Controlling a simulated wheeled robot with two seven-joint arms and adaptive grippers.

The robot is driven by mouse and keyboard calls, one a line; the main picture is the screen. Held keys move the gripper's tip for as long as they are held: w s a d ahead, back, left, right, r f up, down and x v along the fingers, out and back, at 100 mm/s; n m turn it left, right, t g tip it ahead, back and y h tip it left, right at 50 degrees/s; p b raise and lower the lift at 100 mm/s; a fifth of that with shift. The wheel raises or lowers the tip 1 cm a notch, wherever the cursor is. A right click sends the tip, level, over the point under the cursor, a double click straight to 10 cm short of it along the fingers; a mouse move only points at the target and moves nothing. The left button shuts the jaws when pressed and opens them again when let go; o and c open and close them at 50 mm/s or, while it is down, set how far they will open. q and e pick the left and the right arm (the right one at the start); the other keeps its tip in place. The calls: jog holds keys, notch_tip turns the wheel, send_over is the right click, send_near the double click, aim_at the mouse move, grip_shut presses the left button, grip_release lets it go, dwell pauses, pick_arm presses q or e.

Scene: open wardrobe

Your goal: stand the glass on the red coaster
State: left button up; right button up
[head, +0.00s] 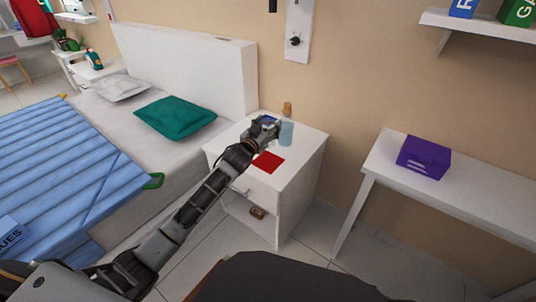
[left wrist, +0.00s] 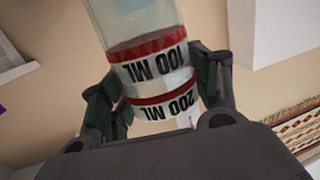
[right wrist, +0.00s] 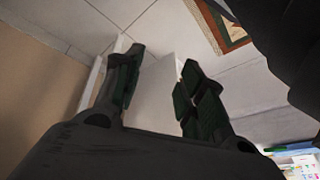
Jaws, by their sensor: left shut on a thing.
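In the left wrist view the glass (left wrist: 152,78) is clear, with red bands and upside-down "100 ML" and "200 ML" marks. My left gripper (head: 267,128) is shut on it, one finger on each side; the left wrist view also shows the fingers (left wrist: 155,98). In the head view this gripper is over the back of the white nightstand, and its body hides most of what it grips. The flat red coaster (head: 268,162) lies bare on the nightstand top, nearer the front than the gripper. My right gripper (right wrist: 158,88) is open and empty, away from the nightstand top.
The nightstand (head: 302,158) has free room right of the coaster. A bed (head: 90,160) is left, a purple box (head: 424,158) right.

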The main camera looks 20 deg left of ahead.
pick_arm(q)
notch_tip(320, 180, down, 5)
jog(key=shift+f+b, duration=0.1)
jog(key=shift+b, duration=0.95)
jog(key=shift+f, duration=0.2)
pick_arm(e)
jog(key=shift+t+y, duration=0.4)
jog(key=f, duration=0.1)
jog(key=a+f, duration=0.1)
jog(key=f, duration=0.3)
jog(key=shift+w+a, duration=0.2)
jog(key=shift+w, duration=0.1)
pick_arm(q)
jog(key=shift+f+b, duration=0.35)
jog(key=shift+f, duration=0.25)
jog(key=shift+f+b, duration=0.4)
jog(key=shift+f, duration=0.9)
pick_arm(e)
jog(key=shift+w+a+f+m+t+y, duration=0.1)
jog(key=shift+a+f+m+t+y, duration=0.1)
jog(key=shift+f, duration=0.7)
jog(key=shift+a+f+m+t+y, duration=0.1)
jog(key=shift+a+f+t, duration=0.1)
jog(key=shift+f, duration=0.7)
pick_arm(q)
jog(key=o, duration=1.1)
jog(key=shift+f, duration=0.1)
